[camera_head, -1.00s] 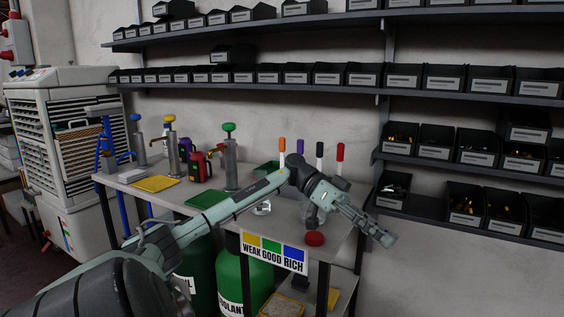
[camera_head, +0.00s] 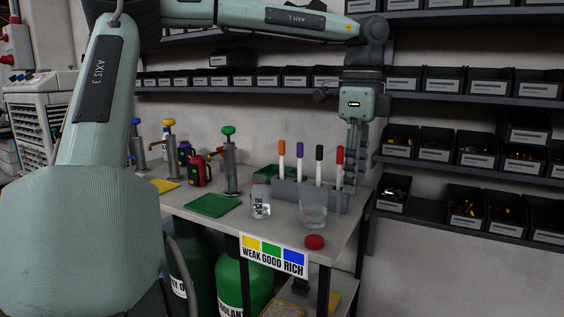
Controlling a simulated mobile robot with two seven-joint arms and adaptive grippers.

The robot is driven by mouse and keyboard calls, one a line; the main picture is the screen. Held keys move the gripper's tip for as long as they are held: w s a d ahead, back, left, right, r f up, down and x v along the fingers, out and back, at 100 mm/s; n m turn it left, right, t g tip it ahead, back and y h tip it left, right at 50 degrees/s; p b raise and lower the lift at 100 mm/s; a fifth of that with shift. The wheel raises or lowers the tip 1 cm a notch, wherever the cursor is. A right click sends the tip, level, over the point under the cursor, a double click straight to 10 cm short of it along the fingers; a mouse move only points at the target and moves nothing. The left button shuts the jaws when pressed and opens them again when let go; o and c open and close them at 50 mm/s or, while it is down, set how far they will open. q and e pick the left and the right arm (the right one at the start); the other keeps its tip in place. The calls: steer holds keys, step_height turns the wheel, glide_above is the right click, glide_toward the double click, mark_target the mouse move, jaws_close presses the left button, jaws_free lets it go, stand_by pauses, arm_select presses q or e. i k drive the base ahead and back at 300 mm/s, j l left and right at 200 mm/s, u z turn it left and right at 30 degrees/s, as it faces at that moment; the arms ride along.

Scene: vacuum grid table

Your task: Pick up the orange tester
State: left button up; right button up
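The orange tester (camera_head: 281,160), a white stick with an orange cap, stands upright in the grey holder (camera_head: 331,200) near the table's right end. It is the leftmost in a row with purple (camera_head: 299,163), black (camera_head: 318,166) and red (camera_head: 340,165) testers. My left gripper (camera_head: 352,182) points down at the right end of the row, right beside the red tester and apart from the orange one. Its fingers show side-on, so I cannot tell whether they are open. My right gripper is not in view.
A clear bottle (camera_head: 260,200), a glass beaker (camera_head: 313,208) and a red cap (camera_head: 315,242) stand in front of the holder. A green mat (camera_head: 212,204) and a green-topped pump (camera_head: 230,165) are to the left. Shelves of black bins (camera_head: 325,77) line the wall.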

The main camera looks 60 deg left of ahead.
mark_target(281, 143)
steer(key=i+j, duration=0.1)
steer(key=j, duration=0.45)
steer(key=i+j, duration=0.1)
steer(key=j, duration=0.4)
steer(key=i+j, duration=0.1)
steer(key=j, duration=0.45)
steer(key=i+j, duration=0.1)
steer(key=j, duration=0.45)
